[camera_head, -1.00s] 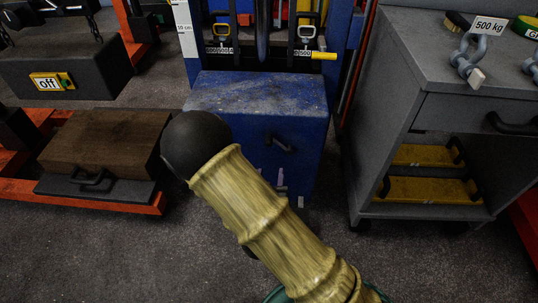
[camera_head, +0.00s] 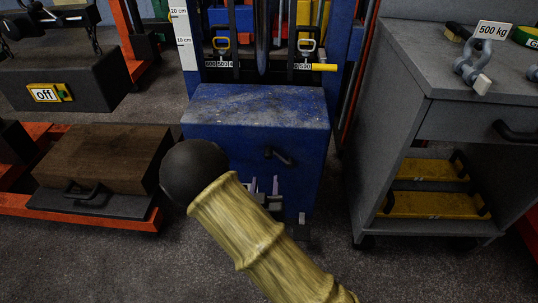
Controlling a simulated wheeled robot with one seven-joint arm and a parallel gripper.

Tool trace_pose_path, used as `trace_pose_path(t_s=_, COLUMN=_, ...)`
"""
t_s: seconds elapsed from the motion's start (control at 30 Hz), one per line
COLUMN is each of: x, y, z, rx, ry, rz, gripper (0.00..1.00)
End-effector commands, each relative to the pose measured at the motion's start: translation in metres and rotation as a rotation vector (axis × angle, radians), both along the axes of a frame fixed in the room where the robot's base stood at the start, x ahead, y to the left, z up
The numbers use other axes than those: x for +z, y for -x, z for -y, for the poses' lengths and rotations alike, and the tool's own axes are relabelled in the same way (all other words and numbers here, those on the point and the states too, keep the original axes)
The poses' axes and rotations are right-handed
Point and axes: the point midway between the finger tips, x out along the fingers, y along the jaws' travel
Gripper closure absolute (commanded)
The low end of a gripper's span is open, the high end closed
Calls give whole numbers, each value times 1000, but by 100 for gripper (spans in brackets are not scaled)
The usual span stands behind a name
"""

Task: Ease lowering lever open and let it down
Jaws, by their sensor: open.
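A small dark lever (camera_head: 280,156) sticks out from the front face of the blue jack housing (camera_head: 255,105), pointing down to the right. My gripper (camera_head: 265,187) is just below the lever, in front of the housing. Its two pale fingers are upright and apart, with nothing seen between them. I see no contact between the fingers and the lever.
A grey trolley (camera_head: 440,85) with yellow trays stands close on the right. Bare floor lies in front.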

Motion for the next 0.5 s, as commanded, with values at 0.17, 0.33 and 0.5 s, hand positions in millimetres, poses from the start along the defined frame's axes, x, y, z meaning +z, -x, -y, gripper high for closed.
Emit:
trace_pose_path(t_s=0.17, x=-2, y=-33, z=3, rx=-3, ry=-3, rz=4, gripper=55)
trace_pose_path(t_s=0.33, x=-1, y=-64, z=5, rx=-5, ry=-2, rz=4, gripper=55)
trace_pose_path(t_s=0.5, x=-2, y=-94, z=6, rx=-5, ry=-1, rz=3, gripper=55)
